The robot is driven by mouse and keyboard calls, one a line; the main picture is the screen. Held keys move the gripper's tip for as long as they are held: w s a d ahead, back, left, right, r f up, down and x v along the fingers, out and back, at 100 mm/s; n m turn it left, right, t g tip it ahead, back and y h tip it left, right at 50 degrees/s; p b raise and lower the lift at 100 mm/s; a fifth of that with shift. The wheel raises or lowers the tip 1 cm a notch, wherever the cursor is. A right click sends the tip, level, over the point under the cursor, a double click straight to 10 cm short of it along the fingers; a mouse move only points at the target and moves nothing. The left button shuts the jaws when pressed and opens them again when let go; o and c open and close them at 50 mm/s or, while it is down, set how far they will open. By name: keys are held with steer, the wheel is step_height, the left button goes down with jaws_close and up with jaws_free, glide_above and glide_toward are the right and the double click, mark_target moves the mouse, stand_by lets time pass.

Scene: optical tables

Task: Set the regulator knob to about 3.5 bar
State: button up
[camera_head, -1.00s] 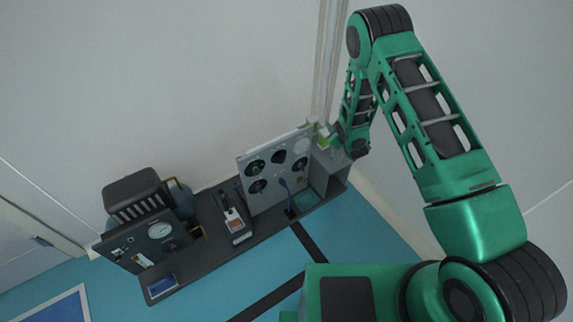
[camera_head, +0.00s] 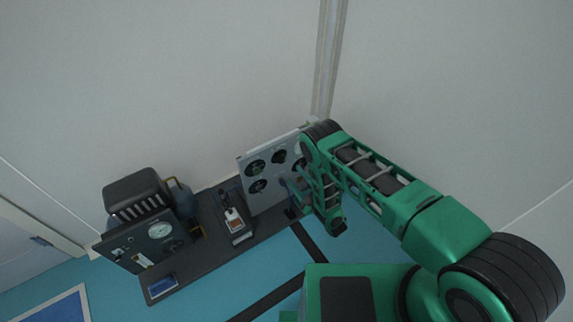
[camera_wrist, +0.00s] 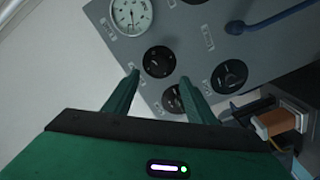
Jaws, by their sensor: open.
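My gripper (camera_wrist: 160,77) is open, its two green fingers pointing at the grey panel in the wrist view. A round black knob (camera_wrist: 159,61) lies ahead of the fingertips, between their lines; I cannot tell whether they touch it. A white round gauge (camera_wrist: 131,14) sits above it at the top left; its reading is too small to tell. Other black knobs are to the right (camera_wrist: 229,76) and below, between the fingers (camera_wrist: 172,99). No readable label shows which knob is the regulator. In the head view the grey panel (camera_head: 243,181) is partly hidden by my arm.
A wall rises behind.

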mark_target(283, 161)
steer(key=x, duration=0.9)
steer(key=shift+w+a, duration=0.15)
steer(key=shift+w, duration=0.05)
steer(key=shift+c, duration=0.6)
steer(key=c, duration=0.9)
steer(key=shift+d, duration=0.25)
steer(key=shift+a, duration=0.15)
